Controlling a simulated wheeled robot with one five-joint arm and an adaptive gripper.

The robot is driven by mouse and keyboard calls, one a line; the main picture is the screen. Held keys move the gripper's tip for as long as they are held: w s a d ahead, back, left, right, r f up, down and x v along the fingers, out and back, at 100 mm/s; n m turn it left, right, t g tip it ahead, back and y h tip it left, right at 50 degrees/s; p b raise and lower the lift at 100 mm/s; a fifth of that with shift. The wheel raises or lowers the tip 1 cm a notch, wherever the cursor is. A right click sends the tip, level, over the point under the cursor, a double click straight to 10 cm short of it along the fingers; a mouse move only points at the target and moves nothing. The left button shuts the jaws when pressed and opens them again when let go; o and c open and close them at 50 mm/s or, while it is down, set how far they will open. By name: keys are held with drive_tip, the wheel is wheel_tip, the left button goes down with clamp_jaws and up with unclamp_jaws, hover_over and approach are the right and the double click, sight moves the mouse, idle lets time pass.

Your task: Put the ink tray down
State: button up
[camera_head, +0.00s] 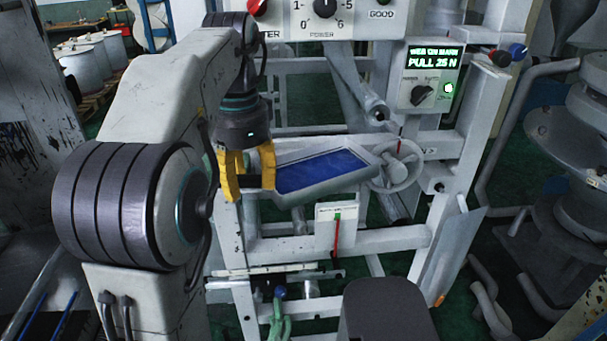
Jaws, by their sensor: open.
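The ink tray (366,167) is a shallow grey tray with blue ink in it. It sits within the white machine frame at the middle of the view, its long side running left to right with a slight tilt in the picture. My gripper (248,190) has yellow fingers that point down at the tray's left end. The fingers are open and spread apart. The right finger overlaps the tray's left edge in the picture; I cannot tell whether it touches. The tray's left end is partly hidden behind the finger.
A grey handwheel (399,168) is close at the tray's right. A control box (428,77) with a green display reads "PULL 25 N". A white gauge plate with a red pointer (337,236) is below the tray. A roller (376,113) is behind it.

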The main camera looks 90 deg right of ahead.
drive_tip(key=shift+f, duration=0.1)
clamp_jaws()
idle(0.3)
